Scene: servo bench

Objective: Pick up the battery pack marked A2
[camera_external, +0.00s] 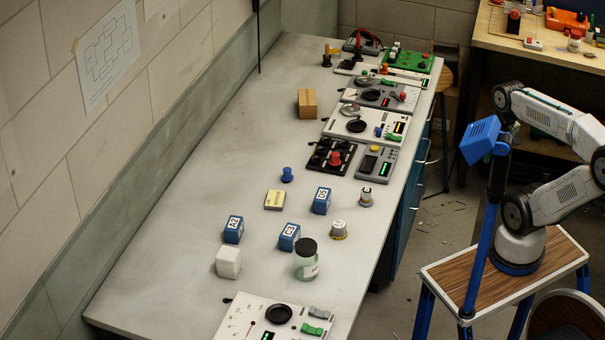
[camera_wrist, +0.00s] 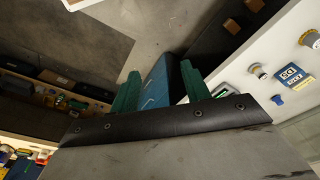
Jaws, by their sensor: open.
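The battery pack marked A2 (camera_external: 233,230) is a small blue block with a white label, upright on the grey bench at the left of the group, just behind a white cube. A similar blue pack marked C2 (camera_external: 289,238) stands to its right, and another with a label like 05 (camera_external: 321,201) stands farther back. My gripper (camera_wrist: 160,85) shows two green fingers spread apart in the wrist view, far from the packs. A blue surface shows between them, which I cannot identify. One blue labelled pack (camera_wrist: 292,76) is at the right there; its marking is unclear.
Near A2 are the white cube (camera_external: 229,262), a dark-lidded jar (camera_external: 306,261), a yellow block (camera_external: 275,200), a blue knob (camera_external: 287,175) and metal-coloured pieces (camera_external: 338,230). Instrument panels (camera_external: 271,318) stand at both bench ends. The bench (camera_external: 180,245) is clear left of A2, towards the wall.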

